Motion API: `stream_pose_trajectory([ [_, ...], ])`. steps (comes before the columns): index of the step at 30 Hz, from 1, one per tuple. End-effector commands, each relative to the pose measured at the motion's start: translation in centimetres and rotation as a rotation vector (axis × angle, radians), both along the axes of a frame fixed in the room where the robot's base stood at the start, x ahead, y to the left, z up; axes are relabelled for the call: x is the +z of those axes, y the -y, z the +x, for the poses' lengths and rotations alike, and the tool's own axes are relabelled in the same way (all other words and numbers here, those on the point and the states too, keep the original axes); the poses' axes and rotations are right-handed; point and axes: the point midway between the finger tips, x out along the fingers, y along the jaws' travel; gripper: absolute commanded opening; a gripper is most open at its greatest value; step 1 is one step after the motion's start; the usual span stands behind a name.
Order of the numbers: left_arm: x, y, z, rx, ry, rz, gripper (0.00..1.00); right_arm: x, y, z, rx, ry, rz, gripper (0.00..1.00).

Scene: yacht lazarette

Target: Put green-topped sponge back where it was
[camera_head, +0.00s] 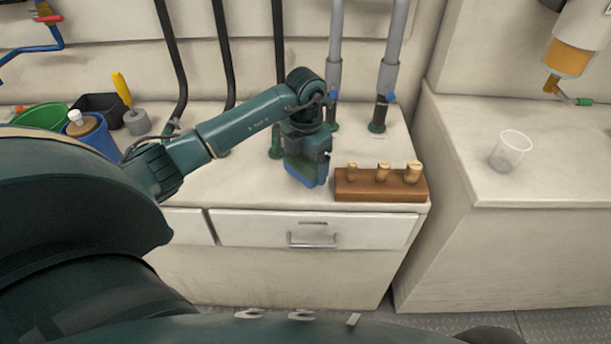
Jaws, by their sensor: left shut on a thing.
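My left gripper (306,160) reaches in from the left over the cream counter (240,186) and points down. It is shut on the green-topped sponge (308,178), whose blue lower part shows beneath the fingers. The sponge is at the counter's front part, just left of the brown wooden block. Whether its underside touches the counter I cannot tell. The fingers hide part of the sponge. My right gripper is not in view.
The wooden block (380,188) holds three wooden plugs. Hoses and grey pipes (388,75) rise behind the gripper. A green container (40,117), blue container (97,137) and black bin (104,108) stand left. A clear cup (510,150) stands on the right counter.

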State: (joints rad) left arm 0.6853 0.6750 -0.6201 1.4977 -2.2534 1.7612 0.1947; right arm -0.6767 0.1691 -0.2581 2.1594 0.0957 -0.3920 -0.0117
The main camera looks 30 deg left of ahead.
Motion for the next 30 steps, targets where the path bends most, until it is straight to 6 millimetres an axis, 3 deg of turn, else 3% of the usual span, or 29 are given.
stream_pose_trajectory([
  [12,-4.4,0.0,0.0,-0.001,-0.001,0.0,0.67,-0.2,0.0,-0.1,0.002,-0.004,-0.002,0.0],
  [23,-4.8,0.0,0.0,-0.003,0.001,0.002,0.67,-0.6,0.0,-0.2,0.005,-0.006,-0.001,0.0],
  [24,-4.7,0.0,0.0,-0.003,0.001,0.001,0.88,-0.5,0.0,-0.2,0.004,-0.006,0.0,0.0],
  [30,-4.7,0.0,0.0,-0.003,0.001,0.001,1.0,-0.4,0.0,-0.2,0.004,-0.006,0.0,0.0],
])
